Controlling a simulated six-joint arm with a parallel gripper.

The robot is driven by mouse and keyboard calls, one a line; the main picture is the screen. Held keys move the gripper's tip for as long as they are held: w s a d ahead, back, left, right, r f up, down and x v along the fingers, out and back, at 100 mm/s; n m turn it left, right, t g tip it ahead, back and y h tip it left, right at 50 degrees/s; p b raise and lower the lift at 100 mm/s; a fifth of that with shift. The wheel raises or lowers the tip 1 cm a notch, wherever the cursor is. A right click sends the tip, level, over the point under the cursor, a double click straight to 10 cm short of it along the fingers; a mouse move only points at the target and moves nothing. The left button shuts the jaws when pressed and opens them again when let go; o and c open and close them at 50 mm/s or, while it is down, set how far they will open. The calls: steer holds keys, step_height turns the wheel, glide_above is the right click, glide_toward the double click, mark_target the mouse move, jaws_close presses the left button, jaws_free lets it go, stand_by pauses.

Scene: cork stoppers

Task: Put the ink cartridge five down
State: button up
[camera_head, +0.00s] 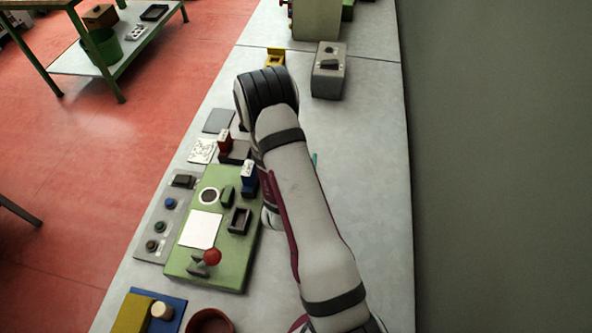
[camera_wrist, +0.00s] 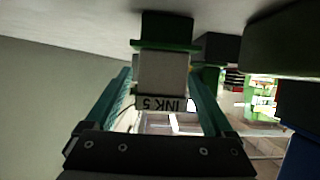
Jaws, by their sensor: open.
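The ink cartridge five (camera_wrist: 162,72), with a pale body, a green part and a label reading "INK 5", shows upside down in the wrist view. My gripper (camera_wrist: 163,88) is open, with one teal finger on each side of the cartridge. I cannot tell whether either finger touches it. The green part meets a dark block at the grey surface. In the head view my arm hides the cartridge and most of my gripper; only a small teal sliver (camera_head: 314,158) shows beside the arm.
A red cartridge (camera_head: 224,141) and a blue cartridge (camera_head: 248,176) stand left of my arm. A green board (camera_head: 225,268) holds a white square, dark sockets and a red-knobbed lever. A grey box (camera_head: 329,72) stands farther back. The table right of my arm is clear up to the wall.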

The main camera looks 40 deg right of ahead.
jaws_close()
step_height(320, 180, up, 10)
steer(key=w+r, duration=0.2)
steer(key=w, duration=2.1)
steer(key=shift+w+a+f, duration=1.2)
steer(key=shift+a+f, duration=0.4)
steer(key=shift+f, duration=0.25)
steer(key=shift+w+a+f, duration=1.15)
steer(key=shift+a+f, duration=0.4)
steer(key=shift+f, duration=0.3)
steer(key=shift+w+a+f, duration=1.2)
steer(key=shift+a+f, duration=0.4)
steer(key=shift+f, duration=0.25)
